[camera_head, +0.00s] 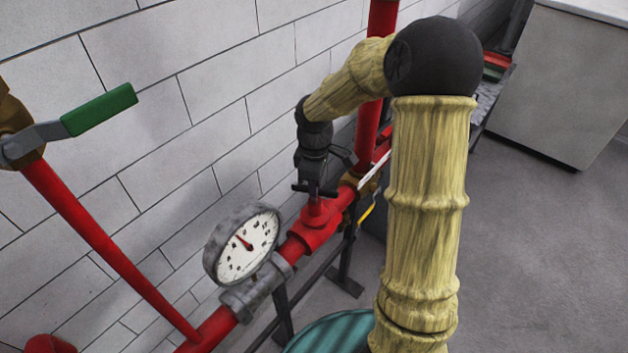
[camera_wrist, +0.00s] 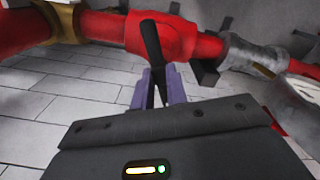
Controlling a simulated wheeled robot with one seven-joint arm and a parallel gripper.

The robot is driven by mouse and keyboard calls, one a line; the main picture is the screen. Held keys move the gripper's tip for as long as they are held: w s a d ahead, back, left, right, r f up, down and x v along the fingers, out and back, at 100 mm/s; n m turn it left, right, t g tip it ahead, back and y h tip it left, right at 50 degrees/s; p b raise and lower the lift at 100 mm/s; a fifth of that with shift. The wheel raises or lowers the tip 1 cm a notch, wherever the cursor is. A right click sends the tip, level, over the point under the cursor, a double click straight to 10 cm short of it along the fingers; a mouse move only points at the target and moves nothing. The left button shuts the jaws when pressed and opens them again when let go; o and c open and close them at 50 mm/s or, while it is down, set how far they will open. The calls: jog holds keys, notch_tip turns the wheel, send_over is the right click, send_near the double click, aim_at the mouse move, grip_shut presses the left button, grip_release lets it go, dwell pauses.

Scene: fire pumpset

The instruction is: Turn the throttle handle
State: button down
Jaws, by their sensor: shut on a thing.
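The throttle handle is a slim black lever on a red valve body on the red pipe. In the wrist view the handle (camera_wrist: 151,42) stands out across the red valve body (camera_wrist: 178,38), with its lower part between my gripper's purple fingers (camera_wrist: 157,78). My gripper is shut on it. In the head view my gripper (camera_head: 315,190) is just above the red valve body (camera_head: 316,224), at the end of my arm. There the gripper and wrist largely hide the handle, and I cannot tell its exact angle.
A pressure gauge (camera_head: 241,244) sits on the pipe left of the valve. A green-handled lever (camera_head: 100,109) is at the upper left, by a thin red pipe (camera_head: 105,245). A tiled wall (camera_head: 150,70) runs behind. Open grey floor (camera_head: 545,255) lies at right, before a pale cabinet (camera_head: 555,85).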

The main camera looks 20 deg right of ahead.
dwell(0.4)
jog(key=c, duration=1.4)
grip_release()
notch_tip(320, 180, up, 17)
jog(key=b, duration=0.2)
jog(key=shift+r+b, duration=0.2)
jog(key=shift+b, duration=0.15)
jog(key=s+f+m+t+b, duration=0.1)
jog(key=s+f+m+t, duration=0.1)
jog(key=s+f+m, duration=1)
jog(key=s+f, duration=0.3)
jog(key=f, duration=0.2)
jog(key=shift+a+f+t, duration=0.15)
jog(key=shift+f+t, duration=0.15)
jog(key=shift+f, duration=0.05)
